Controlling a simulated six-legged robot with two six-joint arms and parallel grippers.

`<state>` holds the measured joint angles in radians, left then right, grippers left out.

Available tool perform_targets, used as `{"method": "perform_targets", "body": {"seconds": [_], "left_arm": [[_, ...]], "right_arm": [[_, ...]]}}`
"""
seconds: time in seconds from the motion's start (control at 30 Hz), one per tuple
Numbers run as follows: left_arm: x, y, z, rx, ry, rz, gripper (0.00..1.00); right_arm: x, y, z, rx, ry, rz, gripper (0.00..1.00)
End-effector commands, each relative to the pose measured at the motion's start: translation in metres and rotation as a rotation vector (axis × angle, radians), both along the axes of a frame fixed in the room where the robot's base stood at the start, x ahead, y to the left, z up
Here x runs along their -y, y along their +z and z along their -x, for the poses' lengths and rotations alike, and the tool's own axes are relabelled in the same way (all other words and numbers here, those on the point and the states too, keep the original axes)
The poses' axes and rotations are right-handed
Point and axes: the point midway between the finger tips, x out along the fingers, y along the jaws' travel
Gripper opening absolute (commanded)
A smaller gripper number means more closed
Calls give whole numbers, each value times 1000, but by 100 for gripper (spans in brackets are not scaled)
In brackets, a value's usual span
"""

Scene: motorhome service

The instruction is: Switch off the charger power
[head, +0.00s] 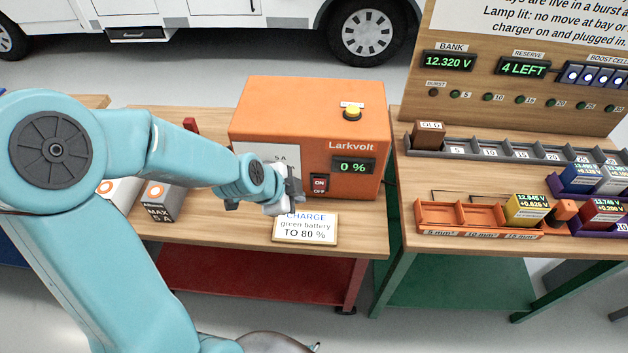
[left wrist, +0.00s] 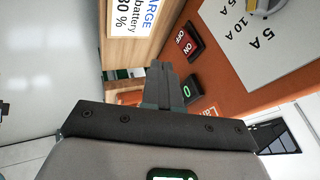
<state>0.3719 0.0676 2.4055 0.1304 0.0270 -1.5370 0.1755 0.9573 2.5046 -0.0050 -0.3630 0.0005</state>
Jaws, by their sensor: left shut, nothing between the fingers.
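The orange Larkvolt charger (head: 260,110) stands on the wooden bench, its display (head: 353,166) reading 0 %. Its red ON/OFF power switch (head: 319,184) is on the front face below the display's left end; it also shows in the left wrist view (left wrist: 187,43). I cannot tell which half of the switch is pressed in. My left gripper (head: 298,187) is shut and empty in front of the charger, just left of the switch in the head view. In the left wrist view its fingertips (left wrist: 160,66) appear beside the switch, with no clear contact. My right gripper is not in view.
A sign (head: 305,228) reading CHARGE green battery TO 80 % is at the bench front. Batteries (head: 160,202) stand behind my left arm. The right bench holds a grey rack (head: 480,150) and an orange tray (head: 435,216).

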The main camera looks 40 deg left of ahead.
Motion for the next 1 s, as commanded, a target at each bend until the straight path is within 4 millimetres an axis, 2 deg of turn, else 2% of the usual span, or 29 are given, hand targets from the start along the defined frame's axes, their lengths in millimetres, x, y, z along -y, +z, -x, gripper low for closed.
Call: {"method": "perform_targets", "body": {"seconds": [0.33, 0.53, 1.0], "left_arm": [[5, -1, 8, -3, 1, 2, 0], [7, -10, 3, -4, -1, 3, 0], [12, -89, -51, -7, -1, 3, 0]], "right_arm": [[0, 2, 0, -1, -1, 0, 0], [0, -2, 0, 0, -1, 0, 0], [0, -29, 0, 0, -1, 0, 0]]}}
